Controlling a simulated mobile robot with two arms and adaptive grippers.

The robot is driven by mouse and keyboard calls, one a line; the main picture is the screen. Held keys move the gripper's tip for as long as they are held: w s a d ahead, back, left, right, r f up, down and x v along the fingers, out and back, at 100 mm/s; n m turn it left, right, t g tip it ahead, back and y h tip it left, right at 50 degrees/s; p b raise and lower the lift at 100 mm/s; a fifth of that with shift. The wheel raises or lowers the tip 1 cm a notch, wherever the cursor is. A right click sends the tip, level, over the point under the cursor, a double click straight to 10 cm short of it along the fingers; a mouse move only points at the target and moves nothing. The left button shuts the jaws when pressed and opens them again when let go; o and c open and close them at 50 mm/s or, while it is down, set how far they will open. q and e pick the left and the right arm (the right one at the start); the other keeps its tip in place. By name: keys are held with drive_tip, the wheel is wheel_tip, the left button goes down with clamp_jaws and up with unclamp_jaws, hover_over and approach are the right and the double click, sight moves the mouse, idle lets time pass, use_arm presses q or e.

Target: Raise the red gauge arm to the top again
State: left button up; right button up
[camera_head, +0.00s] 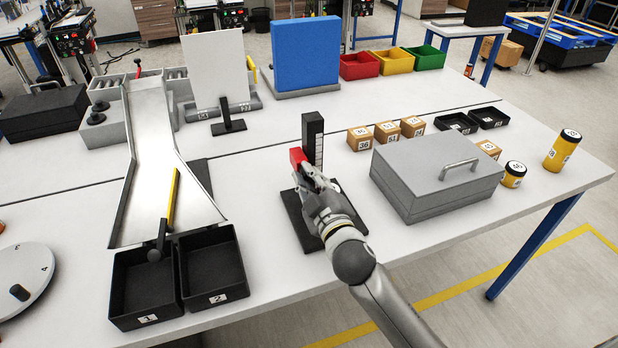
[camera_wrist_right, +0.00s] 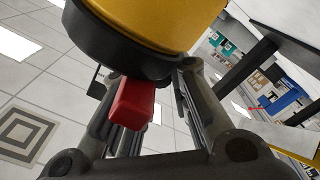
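The gauge has a black upright post (camera_head: 312,125) with a light scale strip, standing on a black base plate (camera_head: 295,212). Its red gauge arm (camera_head: 297,157) is on the post below the top, partly covered by my gripper. My right gripper (camera_head: 310,178) is at the red arm, coming from the front right. In the right wrist view the red arm (camera_wrist_right: 133,103) shows between the two fingers, with a gap visible on its right side, so the gripper looks open around it. My left gripper is not in view.
A grey box with a handle (camera_head: 435,180) stands close right of my right arm. Small numbered wooden blocks (camera_head: 387,133) sit behind it. Black bins (camera_head: 212,268) and a metal chute (camera_head: 152,130) are to the left. Bare table lies in front of the gauge.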

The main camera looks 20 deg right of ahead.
clamp_jaws()
drive_tip(key=shift+r, duration=0.1)
wheel_tip(320, 180, up, 8)
drive_tip(key=p, duration=0.7)
drive_tip(key=o, duration=0.7)
unclamp_jaws()
